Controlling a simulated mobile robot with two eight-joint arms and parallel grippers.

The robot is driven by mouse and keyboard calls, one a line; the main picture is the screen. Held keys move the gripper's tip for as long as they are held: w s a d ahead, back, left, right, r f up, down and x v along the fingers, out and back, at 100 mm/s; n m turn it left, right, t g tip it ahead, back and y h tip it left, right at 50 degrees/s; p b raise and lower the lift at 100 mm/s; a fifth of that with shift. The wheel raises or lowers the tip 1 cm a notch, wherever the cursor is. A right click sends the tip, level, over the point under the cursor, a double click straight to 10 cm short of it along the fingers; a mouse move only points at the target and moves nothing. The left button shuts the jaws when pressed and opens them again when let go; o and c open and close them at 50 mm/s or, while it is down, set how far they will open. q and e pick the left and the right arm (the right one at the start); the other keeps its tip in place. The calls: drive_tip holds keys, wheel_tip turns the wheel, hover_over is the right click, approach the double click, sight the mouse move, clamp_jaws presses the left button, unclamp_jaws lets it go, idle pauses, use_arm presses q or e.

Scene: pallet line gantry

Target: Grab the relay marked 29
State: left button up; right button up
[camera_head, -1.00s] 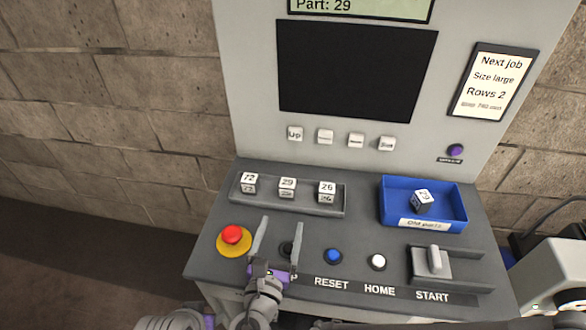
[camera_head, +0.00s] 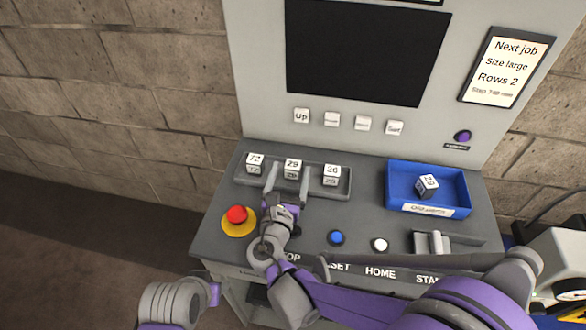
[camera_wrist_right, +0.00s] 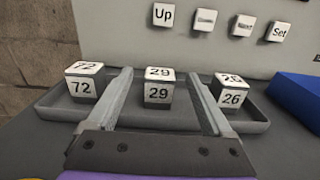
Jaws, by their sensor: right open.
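The relay marked 29 (camera_head: 292,168) is a small white-topped cube in the middle of a grey tray (camera_head: 342,192). In the right wrist view this relay (camera_wrist_right: 158,88) stands upright between and a little beyond my open fingers, apart from both. My right gripper (camera_head: 287,184) is open and empty at the tray's front edge; in the wrist view its fingertips (camera_wrist_right: 158,76) reach over the tray. A relay marked 72 (camera_head: 254,163) sits to the left and one marked 26 (camera_head: 331,175) to the right. Another 29 relay (camera_head: 427,184) lies tilted in a blue bin (camera_head: 465,205). My left gripper is not clearly in view.
A red emergency button (camera_head: 237,215) stands left of my right arm. Blue (camera_head: 336,238) and white (camera_head: 380,245) buttons and a grey lever (camera_head: 433,243) lie along the front. The panel with its dark screen (camera_head: 365,50) rises behind the tray.

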drive_tip(key=shift+w, duration=0.45)
drive_tip(key=shift+c, duration=0.2)
clamp_jaws()
